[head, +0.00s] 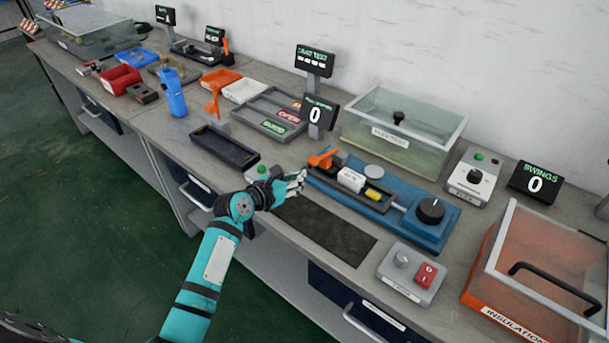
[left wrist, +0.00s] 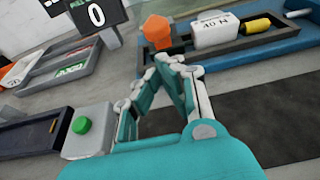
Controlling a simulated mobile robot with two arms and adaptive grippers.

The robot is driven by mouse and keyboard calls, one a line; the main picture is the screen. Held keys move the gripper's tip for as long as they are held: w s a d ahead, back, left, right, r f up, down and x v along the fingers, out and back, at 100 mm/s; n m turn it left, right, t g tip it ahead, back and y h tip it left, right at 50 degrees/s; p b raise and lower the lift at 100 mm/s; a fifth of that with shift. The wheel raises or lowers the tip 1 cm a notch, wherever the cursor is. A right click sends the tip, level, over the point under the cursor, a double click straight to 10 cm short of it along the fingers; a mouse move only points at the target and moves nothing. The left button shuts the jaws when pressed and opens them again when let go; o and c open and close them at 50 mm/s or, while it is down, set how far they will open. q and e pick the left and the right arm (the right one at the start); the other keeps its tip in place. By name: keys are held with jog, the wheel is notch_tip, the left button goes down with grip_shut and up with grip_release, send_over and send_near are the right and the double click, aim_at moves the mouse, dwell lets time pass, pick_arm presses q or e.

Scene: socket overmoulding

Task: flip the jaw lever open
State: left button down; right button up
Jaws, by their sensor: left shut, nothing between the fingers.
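The orange jaw lever (head: 322,158) sits at the left end of the blue fixture (head: 405,230). It also shows in the left wrist view (left wrist: 158,32), just beyond my fingertips. A white labelled block (head: 351,180) and a yellow piece (head: 374,194) lie in the fixture's dark channel, to the right of the lever. My left gripper (head: 302,177) is shut and empty, just in front of and left of the lever. In the left wrist view its fingertips (left wrist: 168,60) come together below the lever; I cannot tell whether they touch it. My right gripper is out of view.
A box with a green button (left wrist: 85,135) stands close to my left gripper. A dark mat (head: 325,229) lies in front of the fixture. A control box with a red switch (head: 410,273) and a clear lidded tank (head: 402,130) stand nearby. A dark empty tray (head: 224,147) lies left.

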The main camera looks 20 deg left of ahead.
aim_at(325, 156)
pick_arm(q)
jog(key=shift+x, duration=1.75)
